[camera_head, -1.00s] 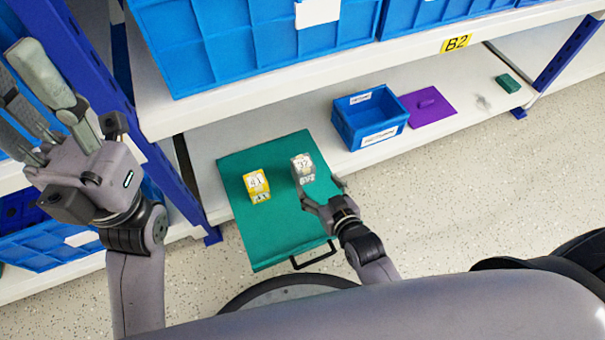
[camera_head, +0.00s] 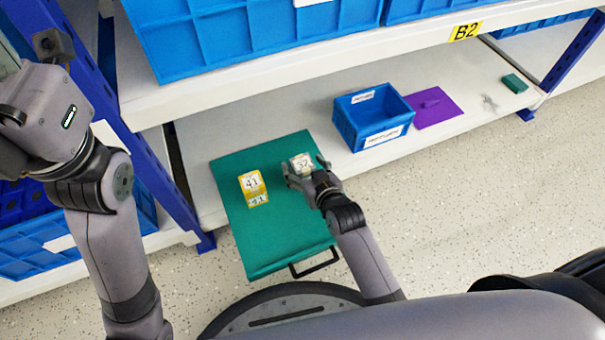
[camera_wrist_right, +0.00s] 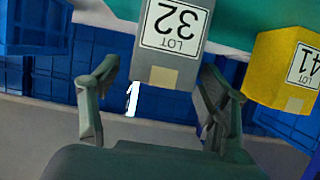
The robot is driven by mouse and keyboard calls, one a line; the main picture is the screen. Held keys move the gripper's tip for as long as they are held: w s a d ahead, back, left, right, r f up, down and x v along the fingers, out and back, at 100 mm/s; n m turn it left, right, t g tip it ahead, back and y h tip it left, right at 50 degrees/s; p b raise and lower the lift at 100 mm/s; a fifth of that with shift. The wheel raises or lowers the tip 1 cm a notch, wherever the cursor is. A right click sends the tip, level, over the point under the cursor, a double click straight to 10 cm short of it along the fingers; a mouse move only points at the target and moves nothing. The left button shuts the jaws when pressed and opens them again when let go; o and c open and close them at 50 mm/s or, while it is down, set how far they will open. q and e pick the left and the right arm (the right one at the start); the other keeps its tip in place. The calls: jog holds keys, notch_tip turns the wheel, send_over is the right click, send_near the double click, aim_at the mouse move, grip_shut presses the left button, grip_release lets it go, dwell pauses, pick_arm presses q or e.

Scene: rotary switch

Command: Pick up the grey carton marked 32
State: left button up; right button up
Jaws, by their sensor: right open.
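The grey carton marked 32 (camera_head: 301,163) stands on the green tray (camera_head: 240,235), right of the yellow carton marked 41 (camera_head: 253,188). My right gripper (camera_head: 306,174) is open at the grey carton, with a finger on either side of its near part in the head view. In the right wrist view the grey carton (camera_wrist_right: 172,45) appears upside down, beyond and between the open fingers of the gripper (camera_wrist_right: 160,105); I cannot tell whether they touch it. The yellow carton (camera_wrist_right: 285,70) is beside it. My left arm is at the left; its fingers are out of frame.
A blue bin (camera_head: 372,118) and a purple panel (camera_head: 433,106) are on the shelf right of the tray. A small green block (camera_head: 514,83) lies farther right. The upper shelf edge (camera_head: 300,75) with large blue crates overhangs behind. A blue post (camera_head: 160,165) stands left.

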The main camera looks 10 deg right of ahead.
jog(key=shift+c, duration=0.5)
jog(key=c, duration=1.2)
